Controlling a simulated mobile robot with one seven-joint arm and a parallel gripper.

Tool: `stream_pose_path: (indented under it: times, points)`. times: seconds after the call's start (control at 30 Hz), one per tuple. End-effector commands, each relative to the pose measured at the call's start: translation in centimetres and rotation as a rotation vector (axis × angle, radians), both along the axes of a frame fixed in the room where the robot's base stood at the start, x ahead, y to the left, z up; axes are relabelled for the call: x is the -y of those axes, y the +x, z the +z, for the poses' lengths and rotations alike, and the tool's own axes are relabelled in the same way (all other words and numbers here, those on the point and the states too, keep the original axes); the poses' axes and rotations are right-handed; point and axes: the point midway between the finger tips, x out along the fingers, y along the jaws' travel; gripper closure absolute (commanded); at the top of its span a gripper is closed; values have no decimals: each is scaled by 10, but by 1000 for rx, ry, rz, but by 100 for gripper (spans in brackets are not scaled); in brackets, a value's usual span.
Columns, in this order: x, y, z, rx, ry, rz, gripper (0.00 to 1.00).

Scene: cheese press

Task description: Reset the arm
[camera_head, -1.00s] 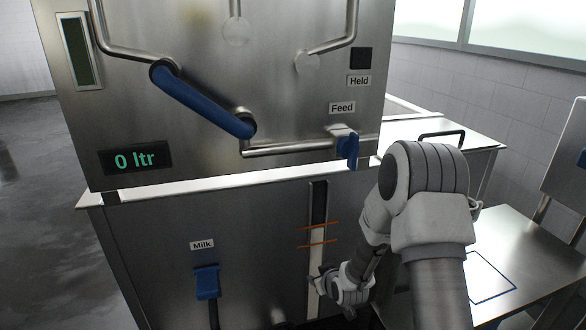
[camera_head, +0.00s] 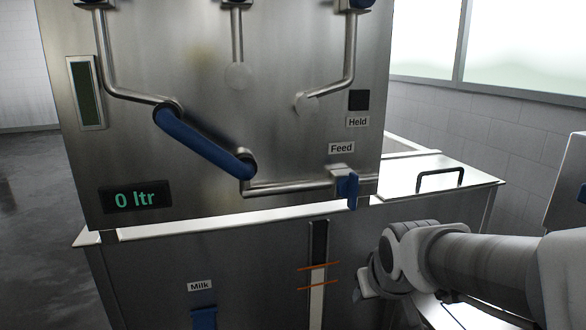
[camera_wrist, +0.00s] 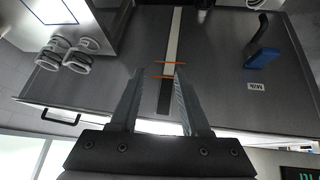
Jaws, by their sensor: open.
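My gripper (camera_wrist: 160,75) shows in the wrist view with its two long fingers apart and nothing between them. Behind them is the steel front of the vat, with the dark and white level strip (camera_wrist: 173,40) and its two orange marks. In the head view my arm comes in from the right edge, and its wrist end is low, right of the level strip (camera_head: 318,265) and in front of the vat front. The fingertips are hard to make out there. The wrist view is upside down.
The steel panel carries a blue pipe handle (camera_head: 205,143), a blue Feed valve (camera_head: 347,188) and a display (camera_head: 136,196) reading 0 ltr. A blue Milk valve (camera_head: 204,318) is low on the front. A lid with a black handle (camera_head: 440,178) lies behind my arm.

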Motion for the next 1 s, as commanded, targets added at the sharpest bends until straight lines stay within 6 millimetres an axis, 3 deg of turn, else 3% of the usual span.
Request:
stream_pose_path:
  times: [0.2,0.5,1.0]
  points:
    - [4,-70,28,-42,40,-63,54]
    - [3,-149,38,-101,98,-120,54]
    - [3,-147,163,-107,97,-120,54]
